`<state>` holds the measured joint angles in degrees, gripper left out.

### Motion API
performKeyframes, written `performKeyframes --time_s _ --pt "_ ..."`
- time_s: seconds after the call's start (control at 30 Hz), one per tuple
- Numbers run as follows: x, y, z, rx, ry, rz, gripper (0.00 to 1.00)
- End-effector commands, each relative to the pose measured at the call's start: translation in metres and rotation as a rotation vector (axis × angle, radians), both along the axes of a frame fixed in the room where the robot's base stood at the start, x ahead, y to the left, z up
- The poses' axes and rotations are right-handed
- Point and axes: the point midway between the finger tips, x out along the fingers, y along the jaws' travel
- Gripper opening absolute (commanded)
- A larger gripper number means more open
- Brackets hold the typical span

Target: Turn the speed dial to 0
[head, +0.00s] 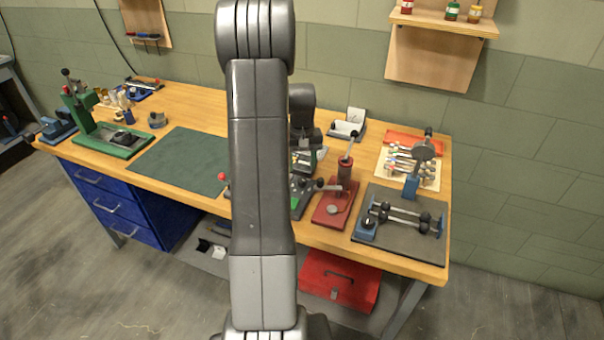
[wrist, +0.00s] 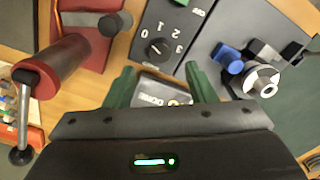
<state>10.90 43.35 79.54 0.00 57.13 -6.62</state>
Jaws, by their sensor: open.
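The speed dial (wrist: 158,48) is a small black knob on a dark grey panel (wrist: 150,13) at the top middle of the wrist view. Pale digits from 0 to 3 run around it; I cannot tell for sure which digit its mark points at. My gripper (wrist: 160,85) has two green fingers, spread apart and empty. The dial shows beyond the gap between the fingertips, and nothing is gripped.
A plate marked DONE (wrist: 150,88) lies between the fingers in the wrist view. A red lever press (wrist: 55,65) stands left of the panel, also in the head view (head: 337,205). A blue-and-silver part (wrist: 260,80) sits right. The green mat (head: 178,160) is clear.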

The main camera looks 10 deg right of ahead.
Motion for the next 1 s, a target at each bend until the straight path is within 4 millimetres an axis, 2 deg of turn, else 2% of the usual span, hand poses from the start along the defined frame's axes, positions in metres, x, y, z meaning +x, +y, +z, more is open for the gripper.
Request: performKeyframes --time_s 0.1,0.3,0.5,0.73,0.93,0.97,1.0 --pt "-0.001 0.000 -0.024 0.001 0.005 0.000 0.50" --pt "0.000 0.000 -0.049 0.000 0.002 0.000 0.50" --pt "0.000 0.000 -0.058 0.000 0.000 0.000 0.50" --pt "0.000 0.000 -0.059 0.000 -0.001 0.000 0.50" --pt "0.000 0.000 -0.059 0.000 -0.001 0.000 0.11" --pt "0.000 0.000 -0.059 0.000 -0.001 0.000 0.05" --pt "0.000 0.000 -0.059 0.000 -0.001 0.000 0.06"
